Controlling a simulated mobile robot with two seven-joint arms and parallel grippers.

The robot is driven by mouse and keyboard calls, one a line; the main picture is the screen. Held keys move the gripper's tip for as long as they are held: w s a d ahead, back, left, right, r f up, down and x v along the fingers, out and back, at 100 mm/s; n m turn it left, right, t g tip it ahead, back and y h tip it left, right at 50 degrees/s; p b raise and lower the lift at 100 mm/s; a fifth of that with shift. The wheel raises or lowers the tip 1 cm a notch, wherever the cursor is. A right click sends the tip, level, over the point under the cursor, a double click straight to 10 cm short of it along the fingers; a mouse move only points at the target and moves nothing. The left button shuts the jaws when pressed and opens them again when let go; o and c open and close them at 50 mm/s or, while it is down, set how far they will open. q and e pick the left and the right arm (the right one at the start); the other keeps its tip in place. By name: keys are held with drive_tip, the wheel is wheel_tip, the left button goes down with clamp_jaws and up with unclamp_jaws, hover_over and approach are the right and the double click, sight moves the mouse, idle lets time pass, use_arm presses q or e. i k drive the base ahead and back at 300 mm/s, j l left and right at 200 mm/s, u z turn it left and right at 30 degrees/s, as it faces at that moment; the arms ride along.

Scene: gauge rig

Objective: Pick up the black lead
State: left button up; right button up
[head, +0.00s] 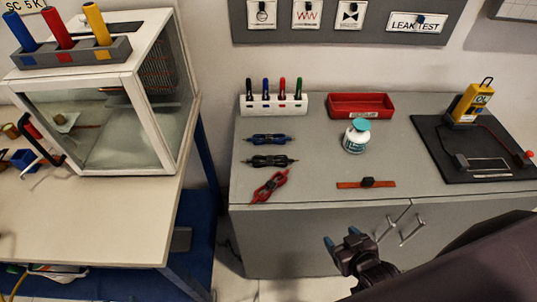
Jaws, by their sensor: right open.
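The black lead (270,161) lies coiled in a bundle on the grey cabinet top (325,182), near its left side. A blue lead (268,139) lies just behind it and a red lead (270,186) lies at a slant just in front. My right gripper (340,237) is in front of the cabinet, below and to the right of the leads in the head view. Its blue-tipped fingers are apart with nothing between them, and it is clear of the black lead. My left gripper is not in view.
Behind the leads are a white pen rack (274,105) and a red tray (360,106). A white jar (356,136) and an orange strip (352,184) lie to the right. A black mat (430,145) carries a yellow meter (470,103). A bench with a glazed box (100,90) stands left, across a gap.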

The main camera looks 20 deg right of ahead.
sight(270, 159)
drive_tip(key=k+l+u, duration=0.15)
drive_tip(key=l+u, duration=0.2)
drive_tip(key=k+l+u, duration=0.2)
drive_tip(key=u, duration=0.2)
drive_tip(key=k+l+u, duration=0.2)
drive_tip(key=u, duration=0.15)
